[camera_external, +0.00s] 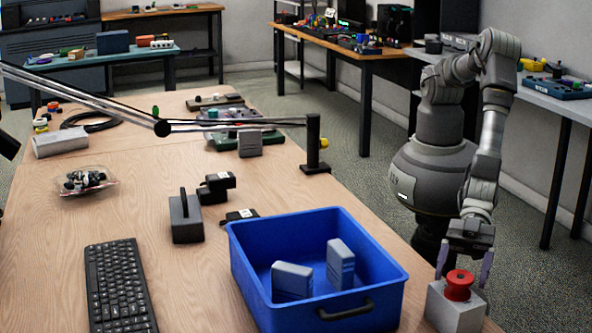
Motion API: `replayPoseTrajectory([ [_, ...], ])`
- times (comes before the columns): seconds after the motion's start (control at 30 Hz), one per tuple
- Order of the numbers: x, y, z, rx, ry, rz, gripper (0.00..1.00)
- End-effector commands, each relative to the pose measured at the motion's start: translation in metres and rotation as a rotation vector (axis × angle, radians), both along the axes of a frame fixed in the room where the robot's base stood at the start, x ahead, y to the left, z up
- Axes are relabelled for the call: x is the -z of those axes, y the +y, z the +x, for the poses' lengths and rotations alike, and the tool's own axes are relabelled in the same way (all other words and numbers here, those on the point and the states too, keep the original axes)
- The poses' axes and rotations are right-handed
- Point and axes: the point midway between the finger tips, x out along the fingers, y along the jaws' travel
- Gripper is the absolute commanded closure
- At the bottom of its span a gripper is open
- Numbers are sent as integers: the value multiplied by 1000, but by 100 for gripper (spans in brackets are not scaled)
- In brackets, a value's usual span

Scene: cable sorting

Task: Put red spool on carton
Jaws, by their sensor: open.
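The red spool (458,285) sits upright on top of the light grey carton (455,312) at the front right corner of the table. My gripper (464,268) is open and points down directly above the spool. Its two fingers are spread to the left and right of the spool, with the tips near the height of the spool's top. I cannot tell whether either finger touches the spool. The carton's lower part is cut off by the picture's bottom edge.
A blue bin (250,280) with two grey boxes (340,263) stands left of the carton. A black keyboard (120,285) lies further left. Black adapters (216,187) and a black lamp post (314,145) stand behind. Bare wood lies between keyboard and bin.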

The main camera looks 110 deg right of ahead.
Motion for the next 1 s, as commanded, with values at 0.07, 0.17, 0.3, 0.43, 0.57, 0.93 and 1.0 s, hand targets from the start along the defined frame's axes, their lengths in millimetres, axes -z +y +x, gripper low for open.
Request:
replayPoseTrajectory([
  [0.07, 0, 0, 0, 0, 0, 0, 20],
  [0.17, 0, 0, 0, 0, 0, 0, 20],
  [0.3, -1, 0, 0, 0, 0, 0, 20],
  [0.43, -7, -5, -6, 0, 0, 0, 20],
  [0.57, -19, -22, -24, -2, 3, -2, 20],
  [0.93, -46, -72, -72, -1, 1, 0, 20],
  [1.0, -48, -75, -76, -1, 0, 0, 20],
])
